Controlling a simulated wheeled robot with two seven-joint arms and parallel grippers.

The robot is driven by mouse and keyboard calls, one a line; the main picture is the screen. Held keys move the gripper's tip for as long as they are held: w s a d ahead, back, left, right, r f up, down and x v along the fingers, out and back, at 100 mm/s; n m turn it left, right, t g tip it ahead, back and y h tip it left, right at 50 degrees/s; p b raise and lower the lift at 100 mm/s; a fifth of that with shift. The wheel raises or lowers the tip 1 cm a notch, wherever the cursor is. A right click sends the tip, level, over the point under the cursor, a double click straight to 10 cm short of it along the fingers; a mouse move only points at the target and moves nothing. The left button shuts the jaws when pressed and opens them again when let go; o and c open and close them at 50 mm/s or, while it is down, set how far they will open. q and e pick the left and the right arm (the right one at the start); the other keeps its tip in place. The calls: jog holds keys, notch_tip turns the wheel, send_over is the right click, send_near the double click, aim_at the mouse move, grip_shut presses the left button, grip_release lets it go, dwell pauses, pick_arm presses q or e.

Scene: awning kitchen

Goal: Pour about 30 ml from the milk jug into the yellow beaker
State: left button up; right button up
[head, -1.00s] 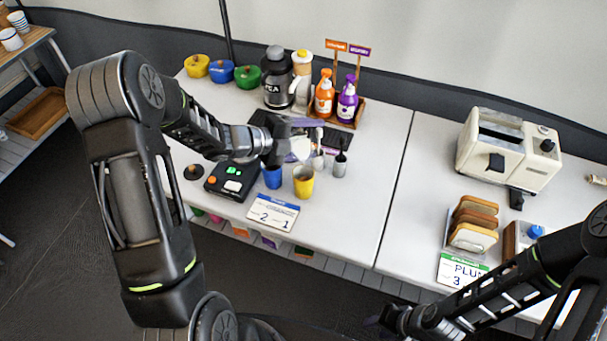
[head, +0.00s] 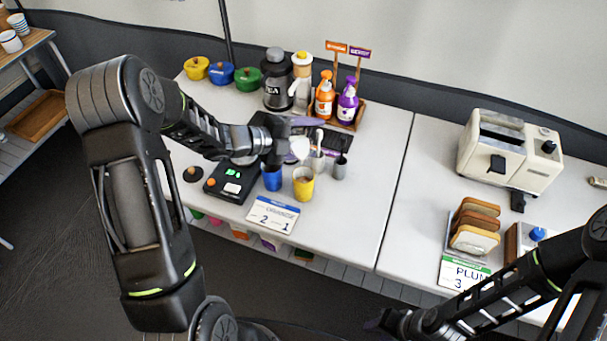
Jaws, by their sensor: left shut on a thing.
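The yellow beaker (head: 303,187) stands upright on the white table, with something brownish inside. The small white milk jug (head: 300,149) is at my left gripper (head: 285,143), above and behind the yellow beaker. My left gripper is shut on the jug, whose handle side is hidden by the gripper. I cannot tell exactly how far the jug is tilted, and no stream of milk shows. My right gripper (head: 384,321) is low in the picture, off the table's front edge, far from the beaker; its jaws are too dark to read.
A blue beaker (head: 272,179) and a grey cup (head: 340,169) flank the yellow beaker closely. A black scale (head: 231,181) is at left, a number card (head: 273,213) in front. Canister (head: 277,84) and syrup bottles (head: 324,97) stand behind. The table right of the grey cup is clear.

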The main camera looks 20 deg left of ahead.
pick_arm(q)
jog(key=shift+w+a+r+m+t+b, duration=0.15)
jog(key=shift+r+m+t+b, duration=0.3)
jog(key=shift+b, duration=1.3)
dwell(0.3)
jog(key=n+g+p, duration=0.1)
jog(key=p, duration=0.4)
jog(key=n+g+p, duration=0.1)
jog(key=p, duration=0.4)
jog(key=shift+w+r, duration=0.2)
jog(key=shift+r, duration=0.2)
jog(key=shift+f+n+h, duration=0.25)
jog(key=shift+f+h, duration=0.05)
jog(key=shift+f, duration=0.05)
jog(key=shift+f+b, duration=0.2)
jog(key=shift+b, duration=0.15)
jog(key=shift+r, duration=0.1)
